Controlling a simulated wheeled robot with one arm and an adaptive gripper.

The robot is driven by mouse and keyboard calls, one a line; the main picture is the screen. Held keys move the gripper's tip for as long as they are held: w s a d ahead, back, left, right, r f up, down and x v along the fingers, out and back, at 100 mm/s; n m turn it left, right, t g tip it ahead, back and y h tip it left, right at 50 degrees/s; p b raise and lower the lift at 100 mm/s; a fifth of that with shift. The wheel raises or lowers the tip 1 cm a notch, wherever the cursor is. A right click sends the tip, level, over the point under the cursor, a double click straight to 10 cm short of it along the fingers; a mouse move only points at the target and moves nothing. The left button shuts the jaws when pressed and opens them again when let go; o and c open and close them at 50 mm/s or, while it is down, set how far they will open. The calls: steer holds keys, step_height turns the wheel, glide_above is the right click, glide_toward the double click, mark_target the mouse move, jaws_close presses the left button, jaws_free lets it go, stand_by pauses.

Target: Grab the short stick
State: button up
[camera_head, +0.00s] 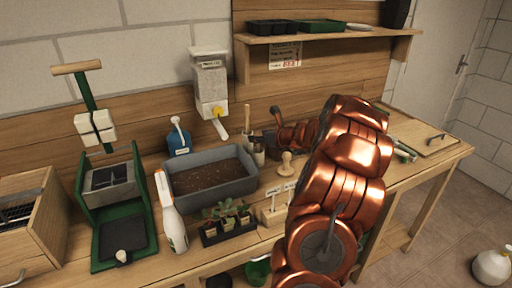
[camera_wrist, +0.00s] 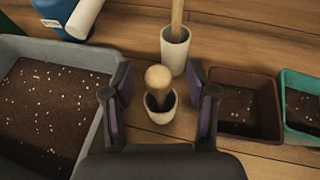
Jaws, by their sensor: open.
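A short wooden stick (camera_wrist: 158,78) with a rounded top stands in a small pale cup (camera_wrist: 160,113) in the wrist view. A longer wooden stick (camera_wrist: 177,18) stands in a taller pale cup (camera_wrist: 175,52) just behind it. My gripper (camera_wrist: 160,88) is open, with one dark finger on each side of the short stick and a gap to each. Its fingers appear not to touch the stick or cup. In the head view the long stick (camera_head: 247,117) shows near the arm's end, and the short stick is hard to make out there.
A grey soil tray (camera_wrist: 98,128) lies close to the left finger. A brown pot (camera_wrist: 237,128) and a teal pot (camera_wrist: 290,80) stand to the right. In the head view, a wooden stamp (camera_head: 287,164) and seedlings (camera_head: 226,210) are on the bench nearby.

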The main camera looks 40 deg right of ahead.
steer(key=shift+w+f, duration=0.2)
steer(key=shift+w, duration=0.35)
jaws_close()
